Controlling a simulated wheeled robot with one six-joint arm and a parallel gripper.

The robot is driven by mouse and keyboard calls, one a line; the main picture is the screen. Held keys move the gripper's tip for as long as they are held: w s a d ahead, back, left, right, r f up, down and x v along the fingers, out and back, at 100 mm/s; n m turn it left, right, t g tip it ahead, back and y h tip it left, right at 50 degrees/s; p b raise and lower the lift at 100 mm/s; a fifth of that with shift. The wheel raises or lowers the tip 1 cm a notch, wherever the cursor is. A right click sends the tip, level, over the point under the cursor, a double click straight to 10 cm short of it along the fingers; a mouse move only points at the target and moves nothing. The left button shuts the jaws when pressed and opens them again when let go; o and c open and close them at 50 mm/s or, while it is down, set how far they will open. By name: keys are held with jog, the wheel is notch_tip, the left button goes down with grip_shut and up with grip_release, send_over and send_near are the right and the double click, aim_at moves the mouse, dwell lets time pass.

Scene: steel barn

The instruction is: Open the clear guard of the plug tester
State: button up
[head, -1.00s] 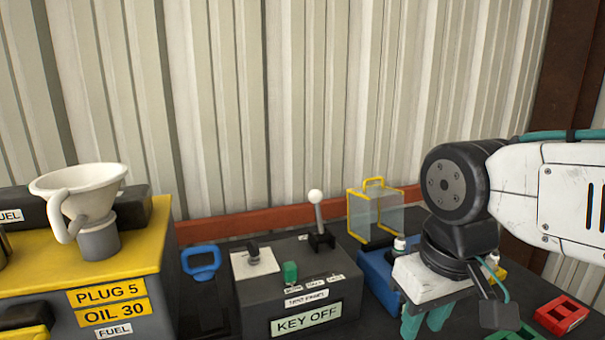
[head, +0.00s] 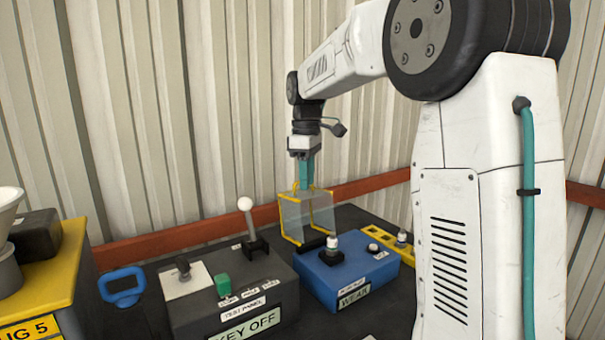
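A yellow handle loop is on top of the guard. My gripper (head: 306,187) points down with its teal fingertips at this handle. The fingers overlap each other in this view, so I cannot tell whether they are closed on the handle. A plug (head: 332,249) with a white top stands on the box, in front of the guard.
A dark test panel (head: 232,307) with a white-knobbed lever (head: 249,222) stands left of the tester. A yellow rack (head: 390,246) is at the right. A corrugated wall and red rail (head: 190,225) close off the back.

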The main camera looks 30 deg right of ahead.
jog(key=w+d+n, duration=0.1)
jog(key=w, duration=0.1)
jog(key=w+d+r+n, duration=0.1)
jog(key=w+n, duration=0.1)
jog(key=w+d+r+n, duration=0.1)
jog(key=w, duration=0.1)
jog(key=shift+w+d+n, duration=0.2)
jog(key=shift+w+n, duration=0.05)
jog(key=shift+n, duration=0.15)
jog(key=r+n, duration=0.1)
jog(key=n, duration=0.1)
jog(key=w+r+n, duration=0.1)
jog(key=r+n, duration=0.1)
jog(key=n, duration=0.1)
jog(key=shift+d+r+n+t, duration=0.1)
jog(key=shift+r+n+t, duration=0.2)
jog(key=shift+t, duration=0.1)
notch_tip(320, 180, down, 8)
jog(key=shift+w+r, duration=0.1)
jog(key=shift+r, duration=0.15)
grip_shut()
